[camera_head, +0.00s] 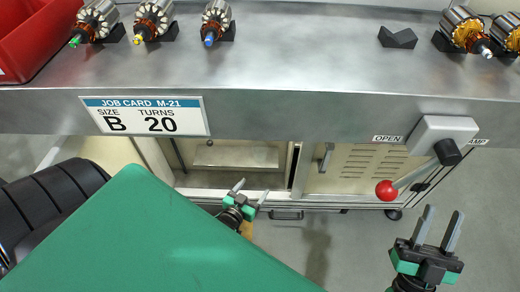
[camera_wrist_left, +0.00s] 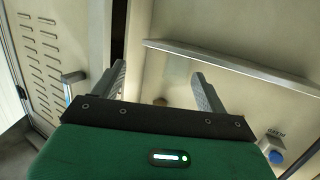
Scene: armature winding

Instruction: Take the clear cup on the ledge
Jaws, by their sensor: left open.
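I cannot make out a clear cup in either view. My left gripper (camera_head: 251,191) is open and empty below the bench front, before the pale cabinet. In the left wrist view its two fingers (camera_wrist_left: 159,72) stand wide apart, facing a pale panel with a metal ledge-like strip (camera_wrist_left: 230,62) across it. A small round fitting (camera_wrist_left: 160,101) shows between the fingers, partly hidden by the gripper. My right gripper (camera_head: 442,213) is open and empty at the lower right, over the floor.
The steel bench (camera_head: 290,60) bears several wound armatures, a black V-block (camera_head: 397,38) and a red bin (camera_head: 35,40). A job card (camera_head: 146,116) hangs on its front. A red-knobbed lever (camera_head: 387,190) sticks out at right. A vented door (camera_head: 355,168) stands beside the recess.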

